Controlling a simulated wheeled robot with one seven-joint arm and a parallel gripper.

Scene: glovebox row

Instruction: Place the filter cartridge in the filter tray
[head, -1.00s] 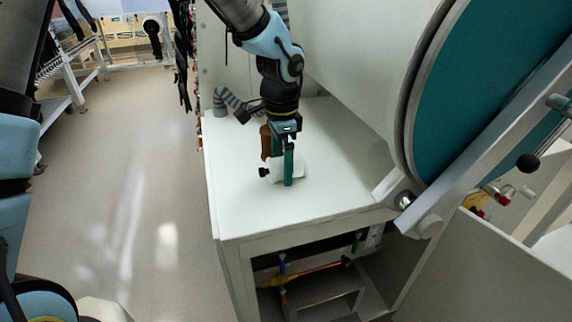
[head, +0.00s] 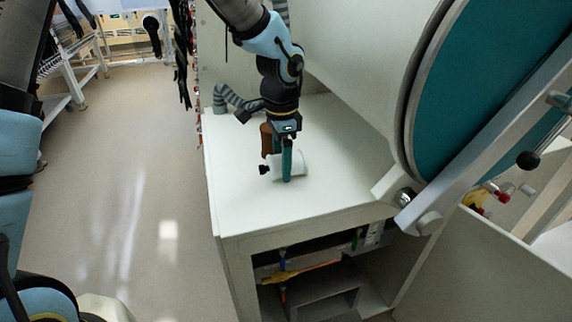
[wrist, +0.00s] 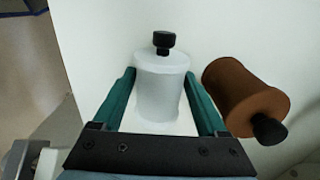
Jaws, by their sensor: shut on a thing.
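A white cylinder with a black knob, which looks like the filter cartridge (wrist: 160,90), is between the two teal fingers of my gripper (wrist: 161,76) in the wrist view. The fingers are shut on its sides. In the head view my gripper (head: 287,177) points down over the white bench top, and the white cylinder (head: 297,162) shows beside the finger with its knob toward the left. I cannot tell whether it touches the bench. I cannot make out a filter tray in either view.
A brown cylinder with a black knob (wrist: 242,95) is close to the right finger in the wrist view. The white bench top (head: 270,210) is clear in front. A large teal round door (head: 490,90) stands at the right. A grey ribbed hose (head: 228,97) is behind.

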